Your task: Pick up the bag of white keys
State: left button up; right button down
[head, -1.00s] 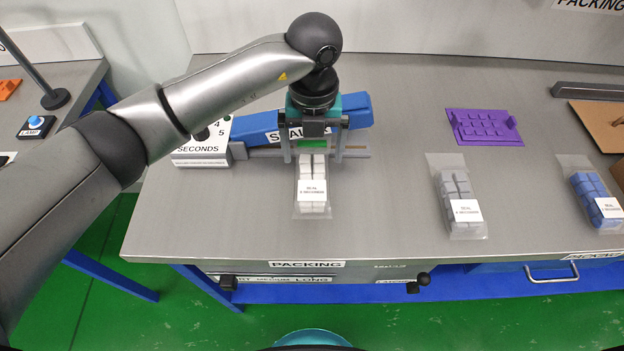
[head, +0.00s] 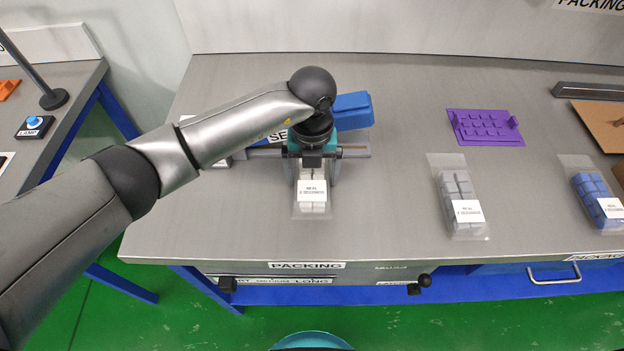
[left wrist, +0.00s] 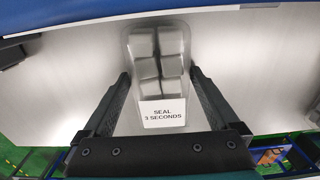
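The bag of white keys (head: 312,203) lies on the packing table in front of the blue sealer (head: 352,110). It is a clear bag with white blocks and a label reading "SEAL 3 SECONDS". In the left wrist view the bag (left wrist: 158,70) lies between the two dark fingers of my left gripper (left wrist: 158,80). The fingers are apart, one on each side of the bag, with a gap to it. In the head view my left gripper (head: 317,170) is over the bag's far part and hides it. My right gripper is not in view.
A bag of grey keys (head: 460,205) and a bag of blue keys (head: 598,198) lie to the right. A purple tray (head: 485,127) is behind them. A lamp button (head: 34,126) is on the left table. The tabletop between the white and grey bags is clear.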

pick_arm(q)
jog(key=shift+r, duration=0.1)
jog(key=c, duration=1.3)
